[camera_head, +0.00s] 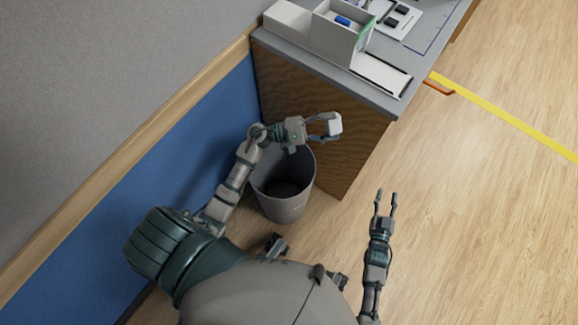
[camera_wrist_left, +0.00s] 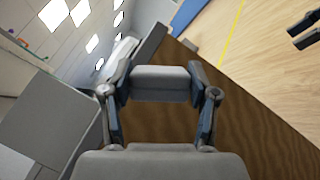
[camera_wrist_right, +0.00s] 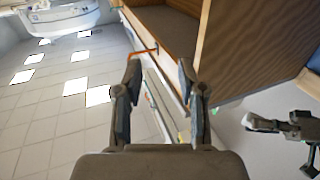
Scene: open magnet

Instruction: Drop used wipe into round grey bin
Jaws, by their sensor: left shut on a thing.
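The used wipe (camera_head: 334,124) is a small whitish block held between the fingertips of my left gripper (camera_head: 325,126). The left wrist view shows it as a grey folded block (camera_wrist_left: 160,83) pinched between both fingers. The round grey bin (camera_head: 285,208) stands upright on the floor, against the wooden desk side. My left forearm crosses its far rim and hides part of it. In the head view the wipe lies up and right of the bin's opening, in front of the wood panel. My right gripper (camera_head: 385,203) is open and empty, right of the bin.
The desk (camera_head: 330,78) with its wooden side panel (camera_head: 300,115) stands behind the bin. On it are a white box (camera_head: 335,38) with a blue item and a white tray (camera_head: 380,73). A blue partition (camera_head: 160,155) runs along the left.

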